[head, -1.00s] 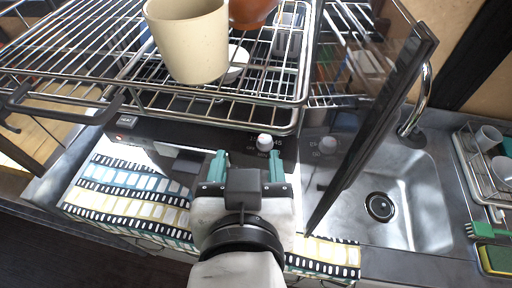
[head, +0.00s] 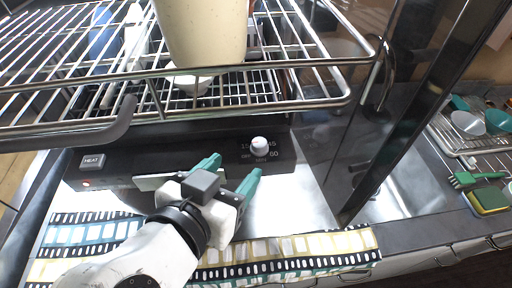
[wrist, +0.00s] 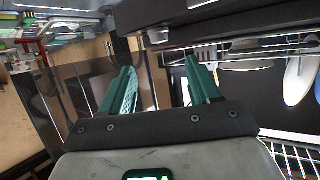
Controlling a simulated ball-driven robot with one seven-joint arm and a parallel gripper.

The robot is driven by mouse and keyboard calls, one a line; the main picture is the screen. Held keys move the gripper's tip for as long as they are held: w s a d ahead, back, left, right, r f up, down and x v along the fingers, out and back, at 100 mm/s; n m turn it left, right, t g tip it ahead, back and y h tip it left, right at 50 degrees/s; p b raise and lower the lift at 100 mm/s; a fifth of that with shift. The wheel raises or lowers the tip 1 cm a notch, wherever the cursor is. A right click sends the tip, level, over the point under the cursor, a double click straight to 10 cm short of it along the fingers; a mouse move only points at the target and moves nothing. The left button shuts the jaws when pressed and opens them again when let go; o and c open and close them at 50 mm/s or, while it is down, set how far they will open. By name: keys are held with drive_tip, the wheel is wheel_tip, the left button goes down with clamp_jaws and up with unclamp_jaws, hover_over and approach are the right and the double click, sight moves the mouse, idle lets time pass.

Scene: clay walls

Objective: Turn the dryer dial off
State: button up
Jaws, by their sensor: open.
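The dryer dial (head: 260,146) is a small white round knob on the dark front panel (head: 130,162) of the dish dryer, with white markings around it. The exact setting is too small to read. My gripper (head: 233,168) is open and empty, with teal fingers, in front of the panel. Its fingertips are just below and left of the dial in the head view; no touch is visible. The wrist view shows the two open fingers (wrist: 161,75) with nothing between them. A small pale piece (wrist: 158,36) lies beyond them; I cannot tell if it is the dial.
A HEAT button (head: 92,161) sits at the panel's left. Above is a wire rack (head: 320,102) with a cream cup (head: 203,30). A dark-framed glass door (head: 420,90) stands open at right. A patterned towel (head: 300,248) lies below; dish rack and sponge (head: 489,200) are at right.

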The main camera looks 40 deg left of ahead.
sight(258, 144)
drive_tip(key=p+x, duration=0.1)
drive_tip(key=x, duration=0.9)
drive_tip(key=shift+w+a+f, duration=0.1)
drive_tip(key=shift+w+f, duration=0.05)
drive_tip(key=shift+w, duration=0.15)
drive_tip(key=c, duration=1)
